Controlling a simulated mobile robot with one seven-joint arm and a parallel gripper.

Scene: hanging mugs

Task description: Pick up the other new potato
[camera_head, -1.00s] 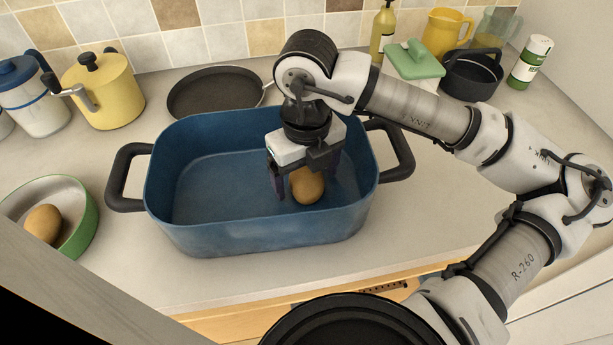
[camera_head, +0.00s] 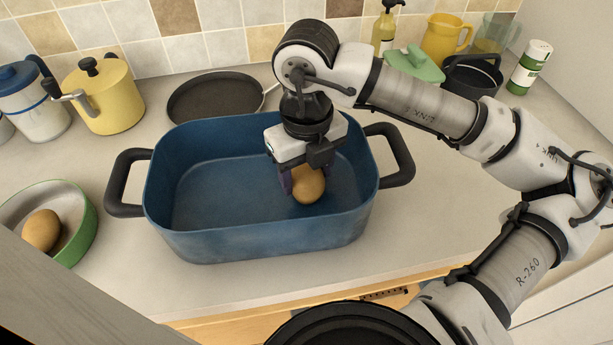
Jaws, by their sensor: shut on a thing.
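One new potato (camera_head: 309,187), brown and rounded, is in the right part of the large blue roasting pan (camera_head: 205,240). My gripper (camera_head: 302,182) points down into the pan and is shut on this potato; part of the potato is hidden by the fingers. The potato is low in the pan, and I cannot tell whether it touches the floor of the pan. Another new potato (camera_head: 42,230) lies in the green-rimmed bowl (camera_head: 88,228) at the left.
The pan's black handles (camera_head: 127,184) stick out left and right. A dark frying pan (camera_head: 213,95) lies behind it. A yellow pot (camera_head: 103,97) stands at the back left. A black pot (camera_head: 470,76) and a green lid (camera_head: 414,65) are at the back right.

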